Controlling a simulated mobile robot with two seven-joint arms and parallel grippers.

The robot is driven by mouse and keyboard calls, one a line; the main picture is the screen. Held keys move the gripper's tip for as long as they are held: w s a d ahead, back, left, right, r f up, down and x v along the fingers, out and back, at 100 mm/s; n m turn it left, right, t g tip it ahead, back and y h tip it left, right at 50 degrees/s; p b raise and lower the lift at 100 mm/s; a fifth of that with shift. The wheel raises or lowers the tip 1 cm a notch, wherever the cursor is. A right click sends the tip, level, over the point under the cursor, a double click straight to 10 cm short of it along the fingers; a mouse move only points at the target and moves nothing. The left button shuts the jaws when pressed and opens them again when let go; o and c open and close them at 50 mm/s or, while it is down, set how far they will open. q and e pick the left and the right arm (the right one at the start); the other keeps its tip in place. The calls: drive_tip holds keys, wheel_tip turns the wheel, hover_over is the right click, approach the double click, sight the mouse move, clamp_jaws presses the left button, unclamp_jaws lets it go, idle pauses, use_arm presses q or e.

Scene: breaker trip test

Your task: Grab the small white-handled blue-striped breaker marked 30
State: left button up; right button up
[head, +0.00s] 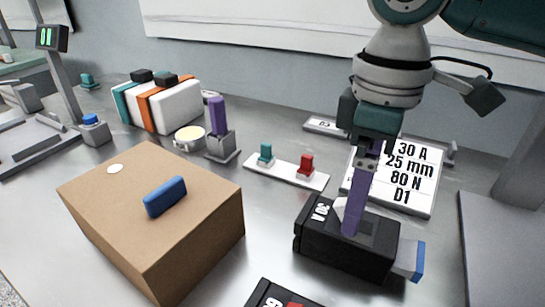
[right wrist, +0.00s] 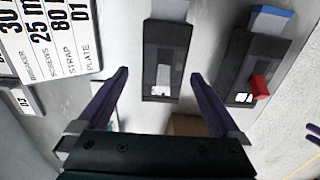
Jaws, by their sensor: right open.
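The black breaker (head: 318,245) lies on the metal bench at the front right of the head view. It has a white handle (head: 338,208), a white marking that looks like 30, and a blue stripe (head: 420,262) at its right end. My right gripper (head: 352,228) is over it, with purple fingers pointing down, partly hiding its top. In the right wrist view the breaker (right wrist: 165,40) lies between and beyond the open fingers (right wrist: 160,78), its white handle (right wrist: 160,82) in the gap. I cannot tell whether the fingers touch it. My left gripper is not in view.
A second black breaker (right wrist: 250,55) with a red handle lies to the right in the wrist view. A sign board (head: 412,175) reads 30 A, 25 mm, 80 N, D1. A white plate (head: 285,176) holds teal and red knobs. A cardboard box (head: 115,205) carries a blue block (head: 165,196).

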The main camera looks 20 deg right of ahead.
sight(358, 241)
drive_tip(key=shift+s+a+f, duration=0.1)
drive_tip(key=shift+f, duration=0.55)
drive_tip(key=shift+s+a+f, duration=0.1)
drive_tip(key=shift+f, duration=0.5)
wheel_tip(358, 241, down, 6)
drive_tip(key=shift+a+r+b, duration=0.1)
drive_tip(key=shift+r+b, duration=0.15)
drive_tip(key=shift+b, duration=0.7)
drive_tip(key=shift+w, duration=0.1)
drive_tip(key=shift+r, duration=0.15)
clamp_jaws()
